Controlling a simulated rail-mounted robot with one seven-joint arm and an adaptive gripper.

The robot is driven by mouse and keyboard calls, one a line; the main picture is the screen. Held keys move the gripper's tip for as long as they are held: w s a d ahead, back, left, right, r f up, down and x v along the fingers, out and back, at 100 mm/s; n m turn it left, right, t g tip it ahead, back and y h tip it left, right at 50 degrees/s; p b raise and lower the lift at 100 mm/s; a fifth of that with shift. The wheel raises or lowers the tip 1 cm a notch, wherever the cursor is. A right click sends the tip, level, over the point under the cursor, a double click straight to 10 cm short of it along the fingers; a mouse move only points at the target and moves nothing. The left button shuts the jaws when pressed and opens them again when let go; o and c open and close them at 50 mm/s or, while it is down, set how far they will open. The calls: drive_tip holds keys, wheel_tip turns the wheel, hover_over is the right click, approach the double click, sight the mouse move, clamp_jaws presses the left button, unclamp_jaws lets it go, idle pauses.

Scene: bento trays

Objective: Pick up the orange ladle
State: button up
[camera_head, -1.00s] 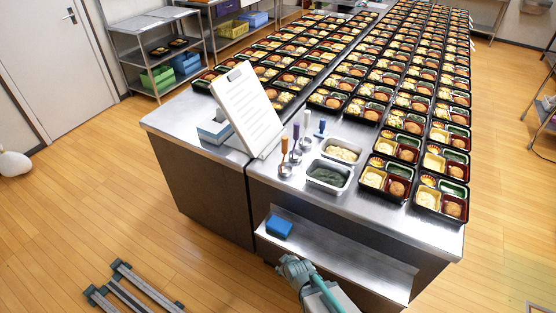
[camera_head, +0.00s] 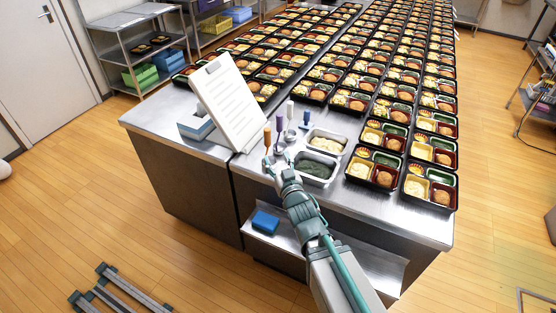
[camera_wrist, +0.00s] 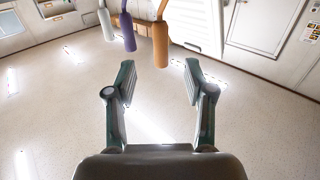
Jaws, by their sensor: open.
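The orange ladle (camera_head: 267,138) stands with its handle up on the steel counter, leftmost of a small group of ladles. In the wrist view its orange handle (camera_wrist: 160,42) enters from the top, just beyond my fingertips and between their two sides. My gripper (camera_head: 277,160) is at the counter's front edge, close to the orange ladle, and hides its lower part in the head view. In the wrist view my gripper (camera_wrist: 158,76) is open, with nothing between the fingers.
Purple (camera_head: 280,126), white (camera_head: 290,110) and blue (camera_head: 306,117) handles stand close to the right. A clipboard (camera_head: 228,100) leans at the left. Containers of pale food (camera_head: 342,141) and green food (camera_head: 333,172) sit at the right, beside many bento trays.

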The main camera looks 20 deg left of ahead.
sight(268, 142)
drive_tip(key=p+x, duration=0.1)
drive_tip(key=x, duration=0.4)
drive_tip(key=shift+w+a+r+p, duration=0.1)
drive_tip(key=shift+w+a+p, duration=0.1)
drive_tip(key=shift+p, duration=0.2)
drive_tip(key=shift+p+x, duration=1.6)
drive_tip(key=shift+x, duration=1)
drive_tip(key=shift+d, duration=0.1)
clamp_jaws()
